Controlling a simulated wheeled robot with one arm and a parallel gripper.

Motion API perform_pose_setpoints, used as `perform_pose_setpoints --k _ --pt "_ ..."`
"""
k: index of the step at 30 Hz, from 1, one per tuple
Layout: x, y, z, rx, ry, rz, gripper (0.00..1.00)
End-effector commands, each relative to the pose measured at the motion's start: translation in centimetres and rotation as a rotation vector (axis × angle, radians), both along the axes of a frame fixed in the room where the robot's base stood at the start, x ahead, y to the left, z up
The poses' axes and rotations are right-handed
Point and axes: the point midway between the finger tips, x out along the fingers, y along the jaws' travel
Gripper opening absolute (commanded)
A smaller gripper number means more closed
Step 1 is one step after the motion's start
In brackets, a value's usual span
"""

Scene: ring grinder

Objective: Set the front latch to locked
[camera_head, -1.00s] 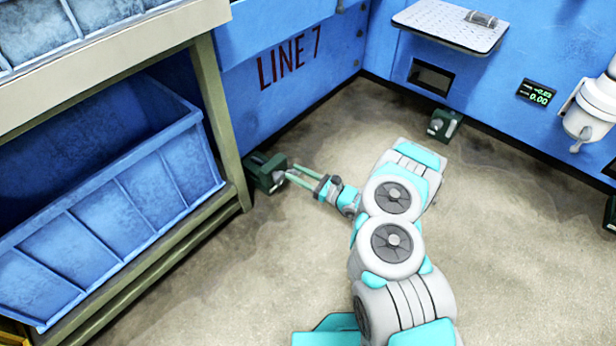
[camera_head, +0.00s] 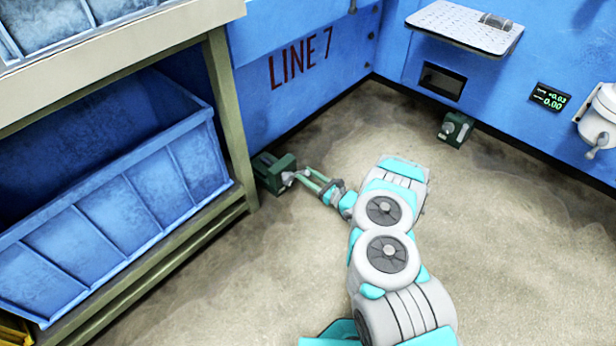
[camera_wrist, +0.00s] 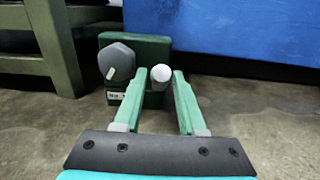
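The front latch (camera_head: 272,174) is a small dark green box on the floor beside the shelf's leg, near the blue wall. It has a grey handle on its right side. In the wrist view the latch box (camera_wrist: 150,48) carries a dark grey knob (camera_wrist: 117,62) and a small, unreadable label. The pale round end of the handle (camera_wrist: 161,73) shows between my fingertips. My gripper (camera_head: 301,177) reaches the latch from the right, low over the floor. Its green fingers (camera_wrist: 159,82) stand apart around the handle end. I cannot tell whether they touch it.
A shelf leg (camera_head: 232,120) and a blue bin (camera_head: 130,210) stand close left of the latch. Another green latch box (camera_head: 455,129) sits by the back wall. A perforated tray (camera_head: 462,28) juts from that wall. The floor (camera_head: 520,250) to the right is clear.

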Motion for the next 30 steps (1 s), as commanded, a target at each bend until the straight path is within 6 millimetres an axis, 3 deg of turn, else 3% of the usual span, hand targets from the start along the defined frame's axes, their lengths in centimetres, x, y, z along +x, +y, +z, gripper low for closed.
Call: perform_pose_setpoints --k 8,19,30 --pt "0.12 0.10 0.02 0.000 0.000 -0.001 0.40" --pt "0.09 0.08 0.00 -0.001 0.001 0.000 0.00" --pt "0.07 0.09 -0.01 -0.001 0.001 0.000 0.00"
